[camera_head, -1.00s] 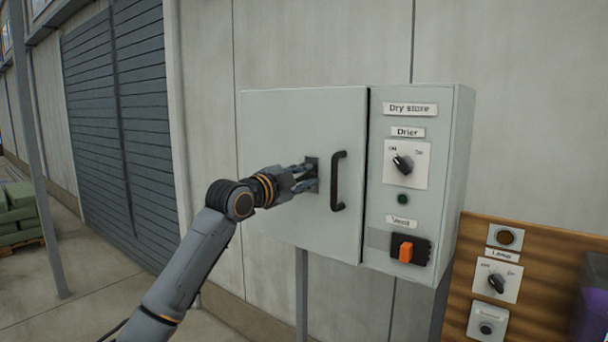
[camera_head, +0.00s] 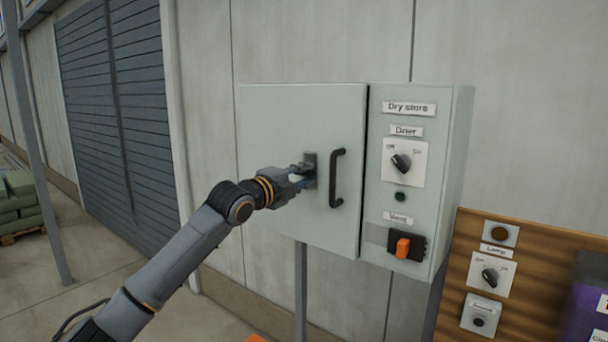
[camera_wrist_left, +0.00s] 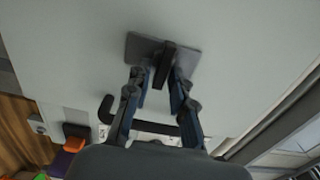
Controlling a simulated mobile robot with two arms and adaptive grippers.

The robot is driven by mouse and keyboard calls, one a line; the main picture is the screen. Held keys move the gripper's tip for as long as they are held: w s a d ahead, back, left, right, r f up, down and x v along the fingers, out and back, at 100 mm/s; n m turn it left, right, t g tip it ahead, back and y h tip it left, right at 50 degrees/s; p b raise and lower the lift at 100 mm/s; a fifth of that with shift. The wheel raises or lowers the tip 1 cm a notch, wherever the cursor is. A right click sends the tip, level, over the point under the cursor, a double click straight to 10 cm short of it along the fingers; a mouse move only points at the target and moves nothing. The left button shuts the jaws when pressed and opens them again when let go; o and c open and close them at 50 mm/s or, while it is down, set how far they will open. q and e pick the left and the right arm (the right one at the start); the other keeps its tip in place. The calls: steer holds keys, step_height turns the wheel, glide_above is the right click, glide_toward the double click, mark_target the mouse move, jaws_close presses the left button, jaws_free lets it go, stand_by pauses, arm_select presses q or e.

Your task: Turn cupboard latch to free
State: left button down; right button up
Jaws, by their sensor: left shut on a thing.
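The cupboard (camera_head: 280,112) labelled "Dry store" hangs on the wall with its pale door closed. Its latch (camera_wrist_left: 166,62) is a dark tab on a grey square plate (camera_wrist_left: 136,45); in the head view the plate (camera_head: 310,160) sits left of the black door handle (camera_head: 337,178). My left gripper (camera_wrist_left: 162,82) is at the latch, with one finger on each side of the tab, shut on it. In the head view the left gripper (camera_head: 303,176) hides part of the latch. My right gripper is not in view.
Right of the door are the drier knob (camera_head: 401,162), a green button (camera_head: 401,196) and the orange vent switch (camera_head: 403,248). A wooden panel (camera_head: 465,260) with a lamp knob (camera_head: 491,275) stands at lower right. The wall left of the cupboard is clear.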

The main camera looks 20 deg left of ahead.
arm_select(q)
steer(key=shift+f, duration=0.1)
steer(key=c, duration=1.4)
jaws_free()
steer(key=shift+d, duration=0.1)
steer(key=v, duration=1.2)
